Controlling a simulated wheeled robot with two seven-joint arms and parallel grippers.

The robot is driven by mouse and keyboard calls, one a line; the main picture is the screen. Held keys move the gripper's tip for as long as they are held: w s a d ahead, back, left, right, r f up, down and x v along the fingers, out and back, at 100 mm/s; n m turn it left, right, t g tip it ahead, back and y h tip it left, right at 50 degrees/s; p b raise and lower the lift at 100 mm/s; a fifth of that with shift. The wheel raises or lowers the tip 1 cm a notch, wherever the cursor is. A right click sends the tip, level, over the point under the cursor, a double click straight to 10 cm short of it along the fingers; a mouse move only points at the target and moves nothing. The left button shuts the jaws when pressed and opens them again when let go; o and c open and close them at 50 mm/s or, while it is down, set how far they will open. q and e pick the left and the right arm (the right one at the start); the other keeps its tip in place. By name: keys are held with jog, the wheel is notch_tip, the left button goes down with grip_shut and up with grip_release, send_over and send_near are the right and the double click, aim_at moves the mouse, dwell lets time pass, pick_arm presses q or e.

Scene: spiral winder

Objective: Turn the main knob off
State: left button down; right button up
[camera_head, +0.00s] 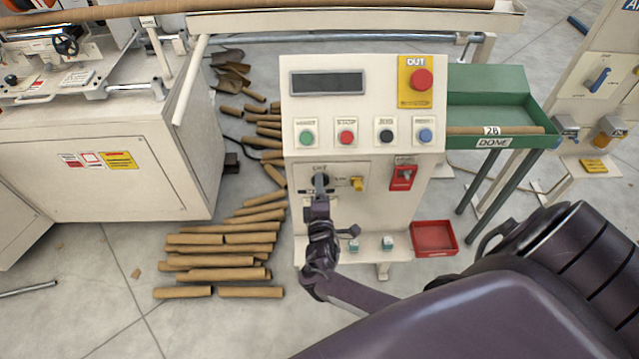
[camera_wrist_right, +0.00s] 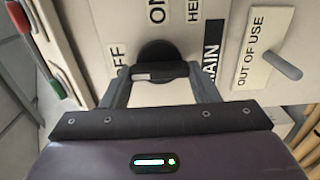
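The main knob (camera_head: 319,179) is a black round dial with a raised bar, on the cream control panel (camera_head: 295,100) below the row of buttons. In the right wrist view the knob (camera_wrist_right: 157,52) has its bar lying across the picture, with the white mark at the bar's left end, on the side of the partly covered OFF label (camera_wrist_right: 118,55). The ON label (camera_wrist_right: 157,10) is above it. My right gripper (camera_head: 320,190) has its fingers at the two ends of the bar; in the wrist view the fingers (camera_wrist_right: 160,72) appear to touch it. My left gripper is out of view.
A yellow knob (camera_head: 357,184) and a red switch (camera_head: 403,177) sit right of my right gripper. A red emergency button (camera_head: 421,80) is higher up. A green tray (camera_head: 490,85) stands to the right; cardboard tubes (camera_head: 215,260) lie on the floor at left.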

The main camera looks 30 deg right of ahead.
jog(key=o, duration=0.4)
jog(key=shift+o, duration=0.2)
jog(key=v, duration=0.8)
